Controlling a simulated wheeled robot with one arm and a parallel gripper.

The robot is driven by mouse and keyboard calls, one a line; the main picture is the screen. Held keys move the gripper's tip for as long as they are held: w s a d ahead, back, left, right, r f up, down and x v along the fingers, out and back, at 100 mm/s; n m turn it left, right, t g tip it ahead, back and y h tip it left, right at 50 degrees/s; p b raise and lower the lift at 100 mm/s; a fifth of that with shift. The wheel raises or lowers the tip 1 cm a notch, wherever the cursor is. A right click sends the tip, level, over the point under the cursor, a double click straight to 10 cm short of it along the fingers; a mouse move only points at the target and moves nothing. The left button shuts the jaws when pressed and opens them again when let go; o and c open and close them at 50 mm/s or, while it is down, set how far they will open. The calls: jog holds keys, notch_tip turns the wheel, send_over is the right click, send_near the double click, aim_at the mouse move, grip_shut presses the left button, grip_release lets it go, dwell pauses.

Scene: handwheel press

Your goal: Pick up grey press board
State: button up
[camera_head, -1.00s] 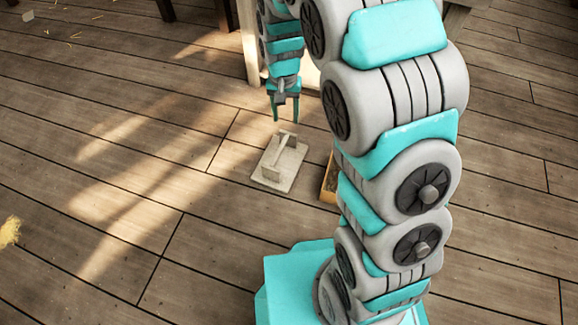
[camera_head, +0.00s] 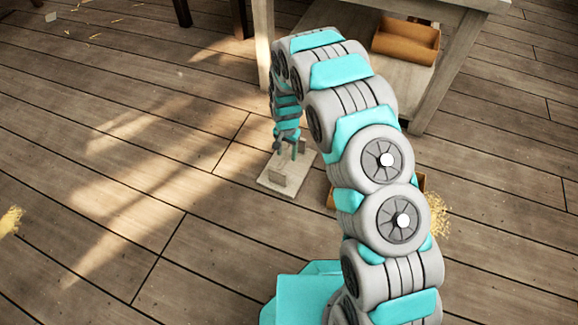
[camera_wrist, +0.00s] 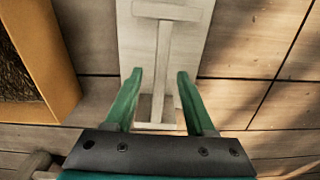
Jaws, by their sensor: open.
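The grey press board (camera_head: 268,186) lies flat on the wooden floor, a pale slab with a raised bar handle along its middle. In the wrist view the board (camera_wrist: 196,55) runs up the picture, with its handle bar (camera_wrist: 162,65) between my gripper's two green fingers. My gripper (camera_head: 291,152) is open and points down over the board in the head view. In the wrist view my gripper (camera_wrist: 155,85) has one finger on each side of the bar with gaps left. I cannot tell how far the fingertips are above the board.
An orange-brown box (camera_wrist: 58,60) with dark contents stands close left of the board in the wrist view. A table (camera_head: 345,10) with an orange-brown container (camera_head: 405,42) on its lower shelf stands behind. Yellow shavings (camera_head: 438,215) lie on the floor.

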aim_at(288, 166)
jog(key=f, duration=0.3)
jog(key=f+b, duration=0.1)
jog(key=f, duration=0.1)
jog(key=shift+w+d+f, duration=0.15)
jog(key=shift+w+f, duration=0.15)
jog(key=shift+w, duration=0.1)
jog(key=shift+c, duration=0.2)
grip_shut()
